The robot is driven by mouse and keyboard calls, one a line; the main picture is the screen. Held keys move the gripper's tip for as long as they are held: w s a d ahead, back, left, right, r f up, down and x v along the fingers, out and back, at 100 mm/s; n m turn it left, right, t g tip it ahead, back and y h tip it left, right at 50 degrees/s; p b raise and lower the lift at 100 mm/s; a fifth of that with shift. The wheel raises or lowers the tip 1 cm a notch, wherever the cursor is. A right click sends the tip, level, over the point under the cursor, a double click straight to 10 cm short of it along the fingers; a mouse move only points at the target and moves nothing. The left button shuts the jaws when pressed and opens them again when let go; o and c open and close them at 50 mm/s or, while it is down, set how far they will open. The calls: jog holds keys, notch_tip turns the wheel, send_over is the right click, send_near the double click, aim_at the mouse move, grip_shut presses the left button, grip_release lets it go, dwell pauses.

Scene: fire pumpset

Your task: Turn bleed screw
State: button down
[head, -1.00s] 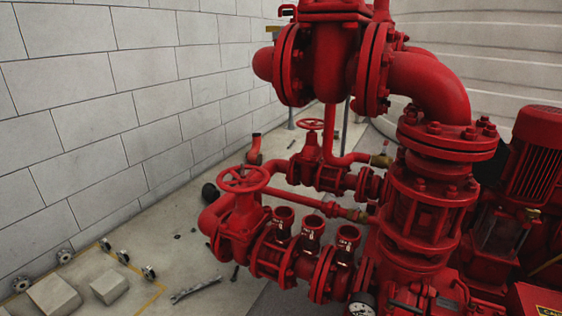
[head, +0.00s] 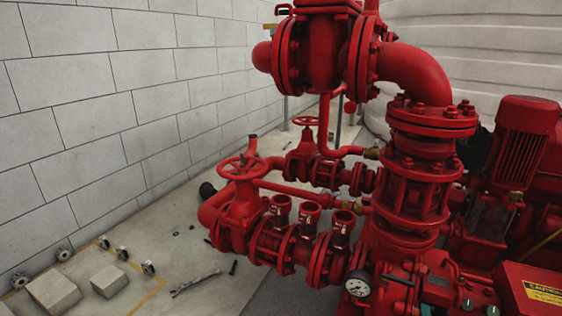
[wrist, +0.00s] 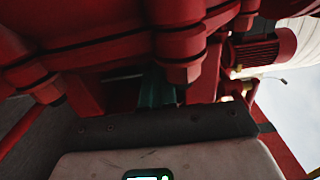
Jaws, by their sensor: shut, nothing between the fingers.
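My gripper (wrist: 158,88) shows in the wrist view as narrow teal fingers beyond a dark bar and a pale hand. The fingers look together, with nothing seen between them. Their tips are in shadow close under a red bolted flange (wrist: 185,42); I cannot tell whether they touch it. My gripper is not visible in the head view. The red pumpset (head: 412,190) fills the right of the head view. I cannot pick out the bleed screw for certain in either view.
A pressure gauge (head: 358,284) sits low on the pumpset, left of a red control box (head: 525,290) with a caution label. A red handwheel valve (head: 243,168) juts left. Concrete blocks (head: 54,291) and a wrench (head: 196,283) lie on the floor. A block wall (head: 90,110) stands left.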

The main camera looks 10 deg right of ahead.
jog(key=shift+w+r, duration=0.3)
jog(key=shift+w, duration=0.15)
jog(key=shift+d, duration=0.2)
jog(key=shift+f+b, duration=0.35)
jog(key=shift+b, duration=0.05)
